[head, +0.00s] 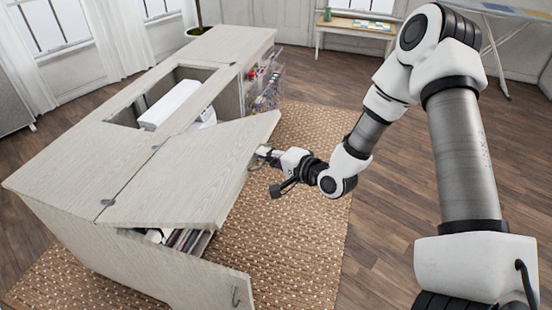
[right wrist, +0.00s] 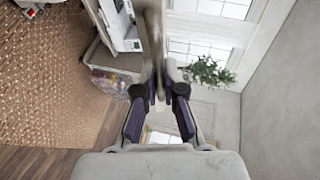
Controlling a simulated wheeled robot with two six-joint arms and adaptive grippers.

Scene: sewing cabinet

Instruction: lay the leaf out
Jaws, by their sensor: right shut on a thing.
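The sewing cabinet's leaf (head: 190,170) is a pale wood-grain panel, joined by dark hinges (head: 108,202) to the cabinet top (head: 75,170). It is swung out to the right and looks slightly tilted, with its outer edge a little above level. My right gripper (head: 265,153) is at that outer edge. In the right wrist view, the right gripper (right wrist: 160,95) is shut on the leaf (right wrist: 153,40), seen nearly edge-on between the fingers. My left gripper is not in view.
A white sewing machine (head: 170,105) sits in the cabinet's opening. Below the leaf, a cabinet door (head: 190,275) stands open in front of stored folded items (head: 175,238). A clear bin (head: 266,88) is at the far end. The woven rug (head: 305,200) is clear to the right.

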